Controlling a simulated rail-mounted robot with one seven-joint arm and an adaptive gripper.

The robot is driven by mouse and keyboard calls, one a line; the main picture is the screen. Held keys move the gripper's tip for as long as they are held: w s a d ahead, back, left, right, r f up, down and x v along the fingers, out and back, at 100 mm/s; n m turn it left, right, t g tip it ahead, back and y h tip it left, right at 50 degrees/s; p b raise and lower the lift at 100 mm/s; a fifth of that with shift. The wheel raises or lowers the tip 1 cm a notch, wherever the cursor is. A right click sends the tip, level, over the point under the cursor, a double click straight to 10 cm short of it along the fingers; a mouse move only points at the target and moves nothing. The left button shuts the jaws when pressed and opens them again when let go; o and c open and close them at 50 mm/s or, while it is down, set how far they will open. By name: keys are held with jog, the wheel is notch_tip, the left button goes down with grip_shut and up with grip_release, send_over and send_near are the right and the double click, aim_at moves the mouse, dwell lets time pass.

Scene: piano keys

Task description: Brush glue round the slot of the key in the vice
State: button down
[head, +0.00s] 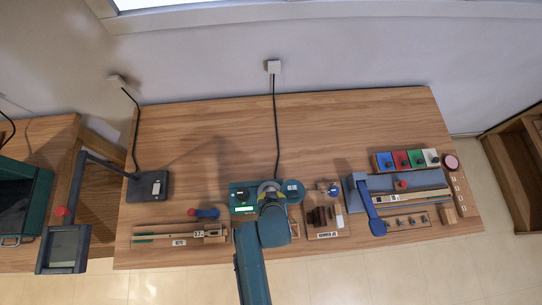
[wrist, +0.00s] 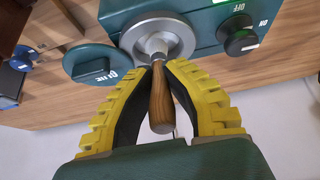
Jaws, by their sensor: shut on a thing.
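My gripper (wrist: 160,72) has yellow padded fingers and is shut on the wooden handle of the glue brush (wrist: 161,105). The brush's metal neck points into the round metal glue pot (wrist: 178,22), and its bristles are hidden. In the head view my gripper (head: 270,188) is over the glue pot on the teal heater. The glue lid (wrist: 92,62), a teal disc, lies beside the pot. Pale key strips lie in a left holder (head: 160,236) and in a blue fixture (head: 378,184) at the right. I cannot tell which of these is the vice.
The heater's black dial (wrist: 238,38) is beside the pot. A stand with dark blocks (head: 320,216) stands to the right of the heater, and coloured bins (head: 400,159) are behind the blue fixture. A lamp (head: 147,187) stands at the left. The table's back (head: 330,125) is clear.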

jog(key=shift+w+r+p, duration=0.1)
jog(key=shift+r+p, duration=2.45)
jog(key=shift+r, duration=0.25)
jog(key=shift+f, duration=0.1)
